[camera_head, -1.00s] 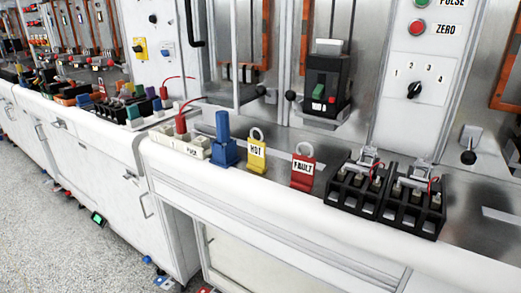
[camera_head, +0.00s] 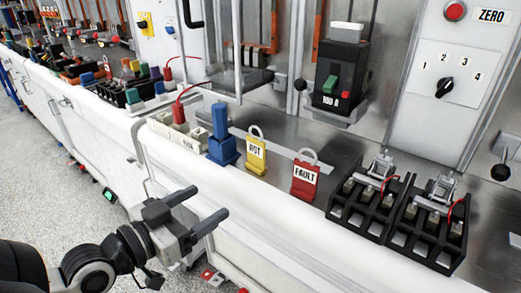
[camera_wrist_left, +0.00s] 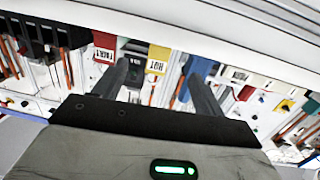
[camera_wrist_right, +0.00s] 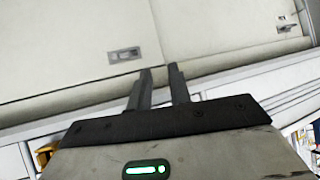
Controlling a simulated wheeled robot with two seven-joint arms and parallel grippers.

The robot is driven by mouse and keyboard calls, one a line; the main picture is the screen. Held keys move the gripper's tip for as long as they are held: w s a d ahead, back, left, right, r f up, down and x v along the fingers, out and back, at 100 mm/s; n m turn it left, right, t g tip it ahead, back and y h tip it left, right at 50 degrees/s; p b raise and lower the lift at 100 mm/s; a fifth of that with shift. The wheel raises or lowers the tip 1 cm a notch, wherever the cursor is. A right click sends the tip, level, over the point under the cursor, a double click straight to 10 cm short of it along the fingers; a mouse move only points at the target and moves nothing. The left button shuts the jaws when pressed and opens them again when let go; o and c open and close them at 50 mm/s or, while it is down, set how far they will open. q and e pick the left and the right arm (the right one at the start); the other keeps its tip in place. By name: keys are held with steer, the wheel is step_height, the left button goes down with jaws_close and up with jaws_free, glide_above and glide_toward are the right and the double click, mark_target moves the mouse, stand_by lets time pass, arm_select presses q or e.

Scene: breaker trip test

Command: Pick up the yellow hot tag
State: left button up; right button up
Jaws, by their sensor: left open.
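The yellow hot tag (camera_head: 256,155) stands upright on the bench shelf, its HOT label facing me and its pale ring on top. It lies between the blue block (camera_head: 221,140) and the red fault tag (camera_head: 305,178). My left gripper (camera_head: 203,204) is open and empty, in front of the bench, lower and nearer than the tag. In the left wrist view the hot tag (camera_wrist_left: 158,58) shows upside down beyond and between the open fingers (camera_wrist_left: 156,75). My right gripper shows only in its wrist view (camera_wrist_right: 160,72); its fingers are a little apart, with nothing between them.
Black terminal blocks (camera_head: 400,215) stand right of the fault tag. A cream holder (camera_head: 180,134) with a red lead is left of the blue block. The breaker (camera_head: 340,80) hangs behind. The white front ledge (camera_head: 290,215) lies between my left gripper and the tags.

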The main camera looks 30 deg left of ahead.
arm_select(q)
steer(key=t, duration=0.1)
glide_toward(255, 150)
steer(key=w+b, duration=0.1)
steer(key=b, duration=0.1)
steer(key=w+b, duration=0.2)
steer(key=b, duration=0.1)
steer(key=w+b, duration=0.1)
steer(key=b, duration=0.2)
steer(key=shift+w+d, duration=0.25)
steer(key=shift+d, duration=0.05)
steer(key=shift+w+r, duration=0.1)
steer(key=shift+w, duration=0.45)
steer(key=w, duration=0.4)
steer(key=shift+w+d, duration=0.2)
steer(key=shift+d, duration=0.15)
steer(key=shift+w, duration=0.25)
steer(key=c, duration=1.1)
arm_select(e)
steer(key=f, duration=0.1)
steer(key=a+f+t, duration=0.1)
steer(key=shift+w+f+m+y, duration=0.3)
steer(key=shift+w+f+y, duration=0.05)
steer(key=shift+y, duration=0.05)
